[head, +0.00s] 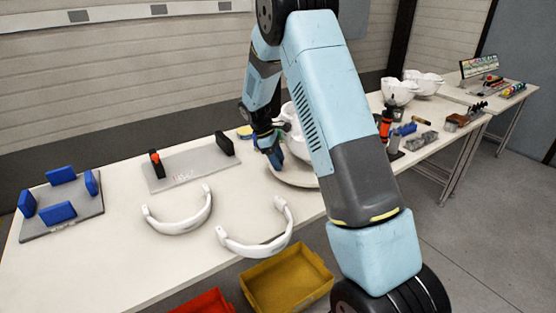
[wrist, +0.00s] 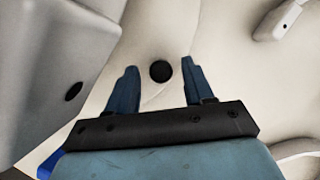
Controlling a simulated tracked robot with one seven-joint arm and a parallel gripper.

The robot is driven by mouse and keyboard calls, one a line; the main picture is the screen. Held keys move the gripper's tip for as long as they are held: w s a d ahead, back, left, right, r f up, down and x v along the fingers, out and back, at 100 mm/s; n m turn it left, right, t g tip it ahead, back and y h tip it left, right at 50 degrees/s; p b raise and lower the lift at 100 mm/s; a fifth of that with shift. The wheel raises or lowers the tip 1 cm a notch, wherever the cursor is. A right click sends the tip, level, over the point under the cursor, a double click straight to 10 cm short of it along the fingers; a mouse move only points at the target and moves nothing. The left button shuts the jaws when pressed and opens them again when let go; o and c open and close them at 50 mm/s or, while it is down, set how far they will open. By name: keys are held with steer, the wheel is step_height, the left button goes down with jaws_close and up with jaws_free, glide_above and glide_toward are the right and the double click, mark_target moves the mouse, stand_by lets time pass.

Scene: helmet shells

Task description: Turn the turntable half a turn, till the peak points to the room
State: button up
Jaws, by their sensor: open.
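The turntable (head: 290,176) is a pale round disc on the bench, partly hidden by my arm in the head view. A white helmet shell (head: 297,143) stands on it, mostly hidden behind my arm, so I cannot tell where its peak points. My gripper (head: 275,160) points down at the disc's left side, beside the shell. In the wrist view its two blue fingers (wrist: 159,75) are apart and empty. A dark round spot (wrist: 160,71), a knob or hole, shows between them on a cream surface. I cannot tell whether the fingers touch it.
Two white curved bands (head: 180,218) lie at the front left. A grey plate (head: 190,164) with upright blocks and another plate with blue blocks (head: 57,212) lie further left. Tools, an orange bottle (head: 386,124) and more white shells (head: 398,91) stand right. A yellow bin (head: 287,281) sits below.

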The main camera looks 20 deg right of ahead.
steer(key=shift+c, duration=0.4)
jaws_close()
steer(key=shift+d, duration=0.1)
